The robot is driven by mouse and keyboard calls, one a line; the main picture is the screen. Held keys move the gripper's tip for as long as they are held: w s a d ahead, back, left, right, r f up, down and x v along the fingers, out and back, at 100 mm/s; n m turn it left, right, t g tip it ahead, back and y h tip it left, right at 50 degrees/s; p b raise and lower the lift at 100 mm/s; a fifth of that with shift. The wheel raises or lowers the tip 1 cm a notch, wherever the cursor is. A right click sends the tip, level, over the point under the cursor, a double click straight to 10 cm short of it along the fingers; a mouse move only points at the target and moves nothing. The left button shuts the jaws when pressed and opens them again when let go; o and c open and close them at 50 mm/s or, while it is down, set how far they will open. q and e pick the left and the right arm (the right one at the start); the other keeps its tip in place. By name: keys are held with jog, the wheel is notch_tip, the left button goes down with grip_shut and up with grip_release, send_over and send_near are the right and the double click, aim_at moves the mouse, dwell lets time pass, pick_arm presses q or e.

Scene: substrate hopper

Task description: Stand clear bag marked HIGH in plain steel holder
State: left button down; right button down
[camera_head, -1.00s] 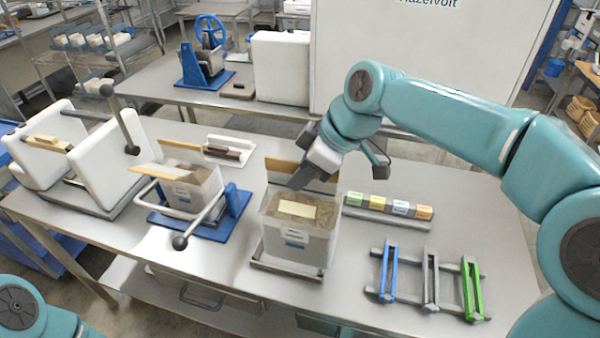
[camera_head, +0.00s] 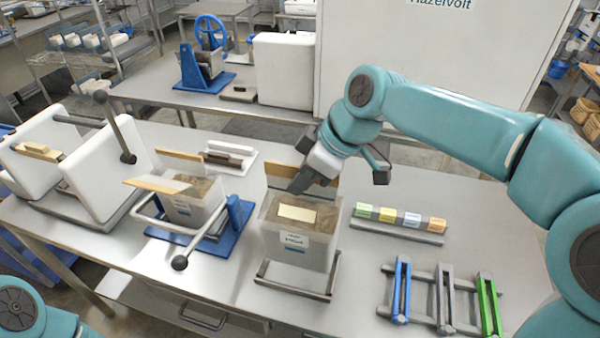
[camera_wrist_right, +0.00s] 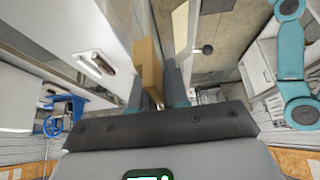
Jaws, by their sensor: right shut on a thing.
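A clear bag (camera_head: 298,252) with brown contents, a cream card on top and a small front label shows at centre; the label is too small to read. My right gripper (camera_head: 301,183) is shut on the tan strip (camera_head: 275,173) along the bag's back edge. The strip also shows between the fingers in the right wrist view (camera_wrist_right: 149,68). The bag is upright and appears slightly above a plain steel holder (camera_head: 293,291), a low grey frame under it. My left gripper is out of view.
A second clear bag (camera_head: 186,209) sits in a blue holder (camera_head: 240,218) with a grey handle at left. White panels (camera_head: 111,180) stand further left. Coloured blocks (camera_head: 400,218) and a rack of blue, grey and green clips (camera_head: 447,298) lie at right.

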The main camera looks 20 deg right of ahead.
aim_at(302, 194)
jog(key=shift+w+f, duration=0.2)
jog(key=shift+f, duration=0.3)
jog(key=shift+w+a+f+b, duration=0.25)
jog(key=shift+w+f+b, duration=0.45)
jog(key=shift+f+b, duration=0.25)
jog(key=shift+s+f, duration=0.1)
jog(key=shift+f, duration=0.25)
jog(key=shift+s+d+f+b, duration=0.25)
jog(key=shift+s+f+b, duration=0.2)
jog(key=shift+s+b, duration=0.25)
jog(key=shift+w+a+f+b, duration=0.1)
jog(key=shift+w+f+b, duration=0.35)
jog(key=shift+f, duration=0.2)
jog(key=shift+w+a+f+b, duration=0.1)
jog(key=shift+w+f+b, duration=0.2)
jog(key=shift+f+b, duration=0.25)
jog(key=shift+s+d+f+b, duration=0.15)
jog(key=shift+s+f+b, duration=0.35)
jog(key=shift+f+b, duration=0.2)
jog(key=shift+w+f, duration=0.35)
jog(key=shift+w, duration=0.05)
jog(key=shift+s+r, duration=0.2)
jog(key=shift+s, duration=0.1)
jog(key=shift+w+f, duration=0.15)
jog(key=shift+w, duration=0.1)
jog(key=shift+s, duration=0.25)
jog(key=shift+w, duration=0.15)
